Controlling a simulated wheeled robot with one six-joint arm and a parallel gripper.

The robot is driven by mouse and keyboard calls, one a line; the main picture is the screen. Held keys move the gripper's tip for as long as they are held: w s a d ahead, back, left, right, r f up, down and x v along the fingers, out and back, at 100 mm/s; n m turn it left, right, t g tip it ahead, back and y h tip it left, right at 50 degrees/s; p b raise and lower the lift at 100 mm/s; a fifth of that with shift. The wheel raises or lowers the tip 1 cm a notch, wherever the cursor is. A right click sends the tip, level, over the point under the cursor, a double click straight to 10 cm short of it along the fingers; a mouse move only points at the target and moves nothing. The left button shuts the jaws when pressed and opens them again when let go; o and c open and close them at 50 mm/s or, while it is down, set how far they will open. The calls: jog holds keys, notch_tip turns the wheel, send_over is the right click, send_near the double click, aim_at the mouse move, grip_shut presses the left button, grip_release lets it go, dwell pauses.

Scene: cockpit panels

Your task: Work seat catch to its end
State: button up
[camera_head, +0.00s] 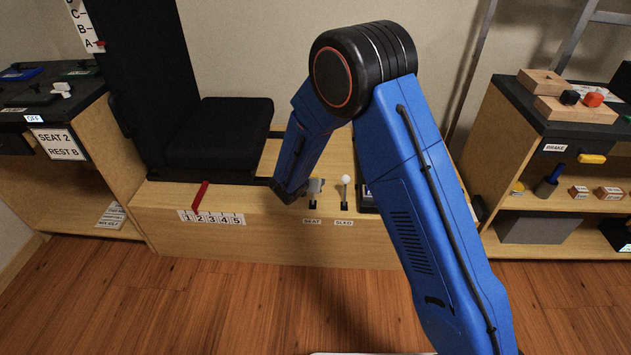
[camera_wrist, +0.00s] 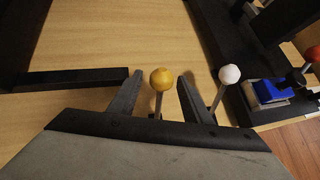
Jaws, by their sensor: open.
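The seat catch is a thin lever with a yellow knob (camera_wrist: 161,79), standing up between my gripper's fingers in the wrist view. My gripper (camera_wrist: 160,85) is open, one finger on each side of the lever, with gaps visible. In the head view my gripper (camera_head: 317,187) is low over the wooden plinth, just above the SEAT label (camera_head: 312,222); the yellow knob is hidden there. The black seat (camera_head: 220,138) is at the left. Its red pointer (camera_head: 201,196) is near 1 and 2 on the number scale (camera_head: 212,218).
A white-knobbed lever (camera_head: 345,181) stands close to the right; it also shows beside the right finger in the wrist view (camera_wrist: 229,75). A placard (camera_head: 60,145) reads SEAT 2, REST B. A black bar (camera_wrist: 75,78) lies left of my gripper. A shelf unit (camera_head: 555,150) stands right.

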jog(key=v, duration=1.2)
jog(key=shift+s, duration=0.15)
jog(key=shift+a, duration=0.1)
